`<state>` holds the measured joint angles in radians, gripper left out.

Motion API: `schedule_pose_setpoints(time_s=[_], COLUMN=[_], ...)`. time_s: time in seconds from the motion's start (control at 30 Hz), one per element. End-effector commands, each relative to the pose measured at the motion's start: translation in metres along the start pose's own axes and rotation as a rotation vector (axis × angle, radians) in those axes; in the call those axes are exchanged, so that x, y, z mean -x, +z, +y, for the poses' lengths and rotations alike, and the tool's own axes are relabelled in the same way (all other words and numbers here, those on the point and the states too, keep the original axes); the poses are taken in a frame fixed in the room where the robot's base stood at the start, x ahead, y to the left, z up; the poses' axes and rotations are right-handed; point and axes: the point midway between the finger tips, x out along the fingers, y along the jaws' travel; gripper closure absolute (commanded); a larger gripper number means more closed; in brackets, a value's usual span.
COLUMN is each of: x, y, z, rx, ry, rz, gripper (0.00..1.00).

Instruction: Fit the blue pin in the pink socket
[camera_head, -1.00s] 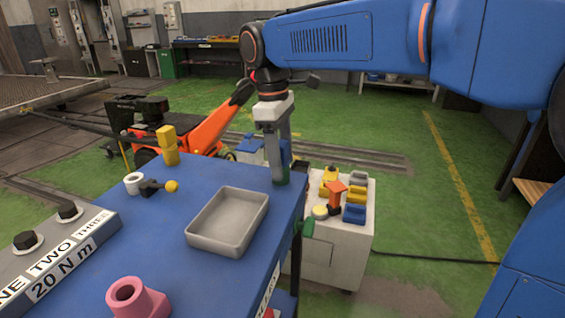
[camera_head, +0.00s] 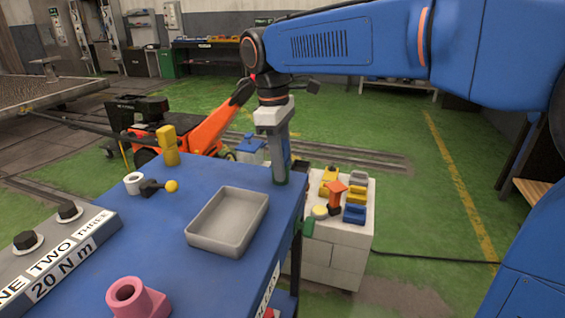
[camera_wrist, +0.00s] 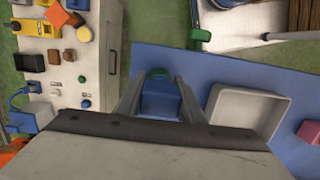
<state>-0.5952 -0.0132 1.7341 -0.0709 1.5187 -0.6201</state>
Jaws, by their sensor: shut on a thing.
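The pink socket (camera_head: 135,298) stands upright on the near part of the blue table, its round hole facing up. It also shows at the right edge of the wrist view (camera_wrist: 310,131). My gripper (camera_head: 281,178) is at the table's far right corner, pointing down. It is shut on the blue pin (camera_head: 287,148), which shows between the fingers in the wrist view (camera_wrist: 160,102). The pin's lower end is largely hidden by the fingers. I cannot tell whether it touches the table. The socket is well apart from the gripper, nearer the camera and to the left.
A grey tray (camera_head: 229,221) lies on the blue table (camera_head: 205,175) between gripper and socket. A white ring (camera_head: 133,183), a dark knob piece with a yellow ball (camera_head: 171,186) and a yellow block (camera_head: 169,152) stand farther left. A white cabinet (camera_head: 335,250) with small parts stands beyond the right edge.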

Motion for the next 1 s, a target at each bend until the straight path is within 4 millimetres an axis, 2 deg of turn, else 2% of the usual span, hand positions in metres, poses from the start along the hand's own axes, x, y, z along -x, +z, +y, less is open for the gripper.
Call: schedule_pose_setpoints(time_s=[1.0], x=[0.012], y=[0.002], z=[0.0], rx=[0.0], ry=[0.0], rz=[0.0], gripper=[0.93])
